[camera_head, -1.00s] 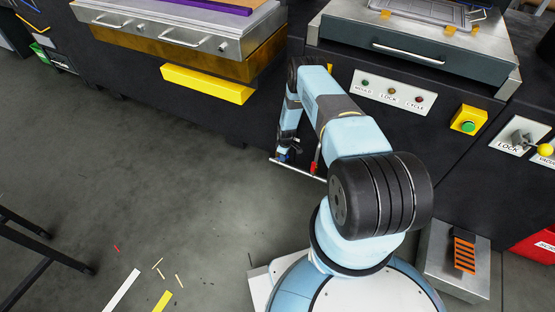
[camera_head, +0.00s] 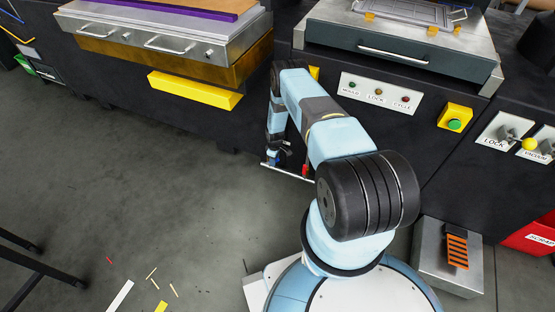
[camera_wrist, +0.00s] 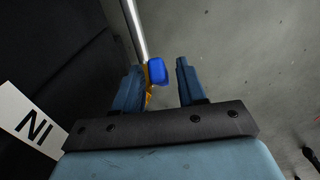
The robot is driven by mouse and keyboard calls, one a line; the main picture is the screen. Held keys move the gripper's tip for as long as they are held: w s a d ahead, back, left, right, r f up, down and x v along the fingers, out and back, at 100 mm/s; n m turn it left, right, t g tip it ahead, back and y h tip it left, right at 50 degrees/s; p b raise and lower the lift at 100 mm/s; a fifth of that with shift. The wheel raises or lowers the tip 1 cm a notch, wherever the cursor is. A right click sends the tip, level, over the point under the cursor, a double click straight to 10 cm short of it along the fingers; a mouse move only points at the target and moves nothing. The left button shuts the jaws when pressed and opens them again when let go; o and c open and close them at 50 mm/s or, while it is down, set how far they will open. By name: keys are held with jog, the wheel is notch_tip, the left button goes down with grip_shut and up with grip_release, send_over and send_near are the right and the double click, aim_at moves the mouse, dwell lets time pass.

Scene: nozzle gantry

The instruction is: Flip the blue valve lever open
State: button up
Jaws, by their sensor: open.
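The blue valve lever (camera_wrist: 157,71) shows in the wrist view as a blue grip, with a yellow-orange part just below it, beside a metal pipe (camera_wrist: 138,30). My gripper (camera_wrist: 157,82) is open, and the blue grip appears between its two fingers, nearer the left one. I cannot tell whether a finger touches it. In the head view my gripper (camera_head: 277,157) is low by the dark machine front, at the pipe (camera_head: 288,172). The lever is too small there to tell apart from my gripper.
A red handle (camera_head: 305,171) is on the same pipe, right of my gripper. The dark machine front (camera_head: 225,120) stands close behind. A yellow block (camera_head: 195,90) juts out at upper left. A white label (camera_wrist: 30,122) is left in the wrist view. The grey floor (camera_head: 150,200) is mostly open.

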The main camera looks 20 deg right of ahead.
notch_tip(320, 180, up, 14)
jog(key=shift+f, duration=0.15)
dwell(0.5)
jog(key=shift+s+d, duration=0.1)
jog(key=shift+d, duration=0.05)
